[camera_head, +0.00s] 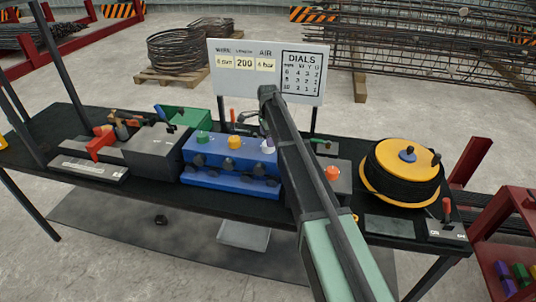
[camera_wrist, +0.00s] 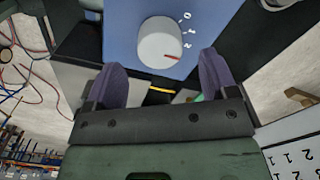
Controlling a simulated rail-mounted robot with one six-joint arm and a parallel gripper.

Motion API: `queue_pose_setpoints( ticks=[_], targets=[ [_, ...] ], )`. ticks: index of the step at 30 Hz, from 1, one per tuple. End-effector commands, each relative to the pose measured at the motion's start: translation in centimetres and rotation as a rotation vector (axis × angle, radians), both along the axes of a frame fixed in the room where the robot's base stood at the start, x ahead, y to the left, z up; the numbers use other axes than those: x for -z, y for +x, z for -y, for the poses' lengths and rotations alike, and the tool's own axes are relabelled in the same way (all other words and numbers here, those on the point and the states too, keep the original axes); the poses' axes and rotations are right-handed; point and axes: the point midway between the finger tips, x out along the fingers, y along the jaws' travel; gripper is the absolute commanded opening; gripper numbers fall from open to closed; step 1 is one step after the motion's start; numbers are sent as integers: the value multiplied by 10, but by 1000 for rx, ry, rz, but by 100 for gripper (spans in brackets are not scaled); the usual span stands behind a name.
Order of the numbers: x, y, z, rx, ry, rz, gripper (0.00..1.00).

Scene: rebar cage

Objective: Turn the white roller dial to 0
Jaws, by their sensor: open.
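The white roller dial (camera_wrist: 160,42) is a round knob on a blue face in the wrist view. Its red mark points right and slightly down, away from the 0 (camera_wrist: 187,15), which is printed at the upper right. Other small numerals lie between, hard to read. My gripper (camera_wrist: 162,62) is open, with one dark purple finger on each side just below the dial and nothing between them. In the head view the white dial (camera_head: 267,146) sits at the right end of the blue box (camera_head: 230,182), beside my arm. The gripper's fingers cannot be made out there.
A green dial (camera_head: 203,137) and an orange dial (camera_head: 234,141) stand left of the white one. A sign (camera_head: 268,72) with a DIALS table rises behind. A grey box (camera_head: 155,148) is left, and a yellow-black reel (camera_head: 402,172) is right.

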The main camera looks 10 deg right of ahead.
Motion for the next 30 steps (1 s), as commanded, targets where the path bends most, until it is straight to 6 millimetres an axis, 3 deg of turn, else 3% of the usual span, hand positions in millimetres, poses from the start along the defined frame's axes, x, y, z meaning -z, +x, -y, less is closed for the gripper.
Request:
queue_pose_setpoints(
  ticks=[1, 4, 14, 24, 30],
  targets=[
    [25, 0, 0, 0, 0, 0, 79],
    [40, 0, 0, 0, 0, 0, 79],
    [42, 0, 0, -1, 0, 0, 79],
    [42, 0, 0, -1, 0, 0, 30],
    [42, 0, 0, -11, 0, 0, 30]
  ],
)
